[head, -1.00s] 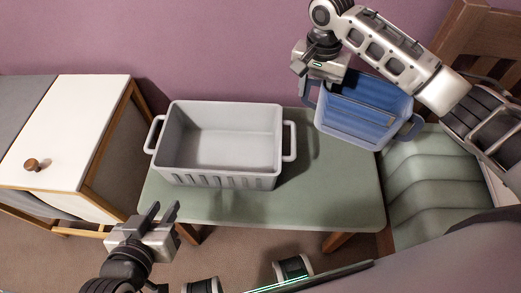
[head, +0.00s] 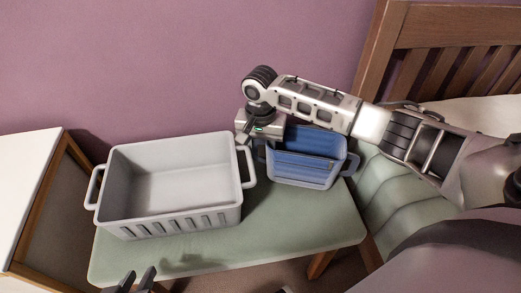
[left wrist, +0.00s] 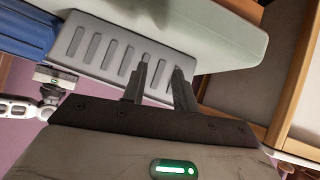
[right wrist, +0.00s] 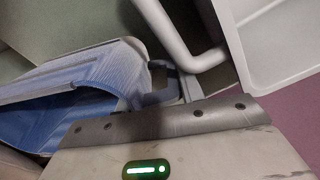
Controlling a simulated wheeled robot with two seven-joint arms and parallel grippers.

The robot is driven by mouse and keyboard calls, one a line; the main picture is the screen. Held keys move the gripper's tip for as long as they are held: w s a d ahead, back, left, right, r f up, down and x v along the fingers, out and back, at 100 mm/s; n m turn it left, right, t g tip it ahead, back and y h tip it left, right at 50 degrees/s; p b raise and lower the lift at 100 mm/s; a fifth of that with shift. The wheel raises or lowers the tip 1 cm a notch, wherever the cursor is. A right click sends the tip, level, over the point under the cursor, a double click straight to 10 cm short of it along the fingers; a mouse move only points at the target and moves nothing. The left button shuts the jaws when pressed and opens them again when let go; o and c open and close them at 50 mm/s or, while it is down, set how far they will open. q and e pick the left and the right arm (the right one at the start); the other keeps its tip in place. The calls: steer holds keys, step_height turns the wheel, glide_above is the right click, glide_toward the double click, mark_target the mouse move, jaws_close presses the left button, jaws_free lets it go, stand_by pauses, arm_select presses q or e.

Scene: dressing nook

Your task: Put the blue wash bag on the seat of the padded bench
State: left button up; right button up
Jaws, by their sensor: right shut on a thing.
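The blue wash bag (head: 302,168) has an open top and a loop handle at each end. It is upright at the back right of the padded bench's green seat (head: 290,222), beside the grey crate. I cannot tell whether its base touches the seat. My right gripper (head: 260,141) is shut on the bag's left handle. In the right wrist view the handle (right wrist: 158,97) sits between the fingers, and the bag (right wrist: 85,85) is to the left. My left gripper (head: 136,280) is open and empty in front of the seat; its fingers (left wrist: 162,82) show apart in the left wrist view.
A grey crate (head: 178,217) with side handles fills the seat's left part; its right handle is close to the bag and my right gripper. A white cabinet (head: 25,175) stands left, a green quilted bed (head: 390,210) right. The seat's front right is clear.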

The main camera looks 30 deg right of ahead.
arm_select(q)
steer(key=shift+w+d, duration=0.15)
arm_select(e)
steer(key=shift+f, duration=0.1)
steer(key=o, duration=1.2)
step_height(320, 180, up, 12)
steer(key=p, duration=0.3)
arm_select(q)
step_height(320, 180, up, 6)
steer(key=a+t, duration=0.1)
steer(key=shift+s+a+r, duration=0.15)
steer(key=shift+s+a, duration=0.15)
steer(key=shift+s, duration=0.05)
